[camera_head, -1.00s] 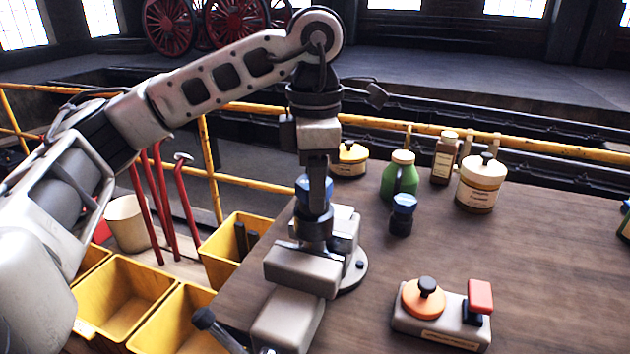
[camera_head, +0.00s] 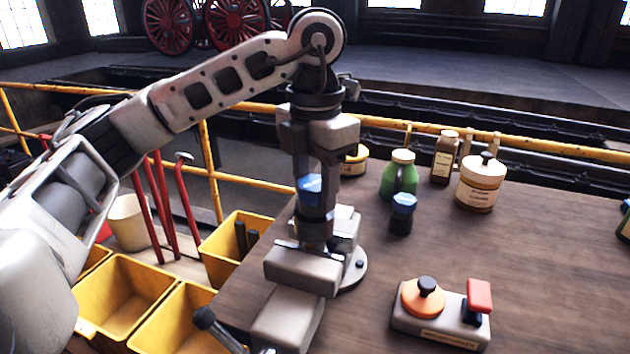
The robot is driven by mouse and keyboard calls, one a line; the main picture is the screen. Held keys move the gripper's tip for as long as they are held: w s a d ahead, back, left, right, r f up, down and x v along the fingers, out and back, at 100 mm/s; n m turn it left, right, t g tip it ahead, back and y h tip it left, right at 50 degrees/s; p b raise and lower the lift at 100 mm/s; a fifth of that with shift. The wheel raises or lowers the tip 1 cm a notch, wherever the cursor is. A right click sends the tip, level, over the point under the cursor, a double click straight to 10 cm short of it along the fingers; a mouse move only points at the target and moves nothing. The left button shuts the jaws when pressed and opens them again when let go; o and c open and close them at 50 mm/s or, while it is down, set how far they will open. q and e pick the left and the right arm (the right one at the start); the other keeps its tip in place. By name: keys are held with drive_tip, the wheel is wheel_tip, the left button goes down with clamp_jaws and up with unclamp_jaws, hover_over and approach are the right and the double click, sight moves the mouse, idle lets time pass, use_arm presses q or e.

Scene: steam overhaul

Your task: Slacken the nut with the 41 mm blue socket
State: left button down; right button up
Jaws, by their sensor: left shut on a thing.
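My left gripper (camera_head: 313,182) points straight down over the grey bench vice and is shut on a blue-topped dark socket (camera_head: 311,192). The socket stands upright above the jaws of the vice (camera_head: 300,268), its lower end at the jaws. The nut is hidden under the socket, and I cannot read the socket's size. A second blue-topped dark socket (camera_head: 402,214) stands free on the bench, right of the vice. My right gripper is not in view.
A green bottle (camera_head: 399,176), a brown bottle (camera_head: 444,158) and a cream jar (camera_head: 480,184) stand at the back of the bench (camera_head: 545,270). A grey control box (camera_head: 440,316) with orange and red knobs is in front. Yellow bins (camera_head: 123,292) are at left.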

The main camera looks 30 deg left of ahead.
use_arm(q)
drive_tip(key=shift+r, duration=0.1)
drive_tip(key=shift+r+p, duration=1.1)
drive_tip(key=shift+r, duration=0.25)
drive_tip(key=shift+r+p, duration=0.45)
drive_tip(key=shift+r, duration=0.25)
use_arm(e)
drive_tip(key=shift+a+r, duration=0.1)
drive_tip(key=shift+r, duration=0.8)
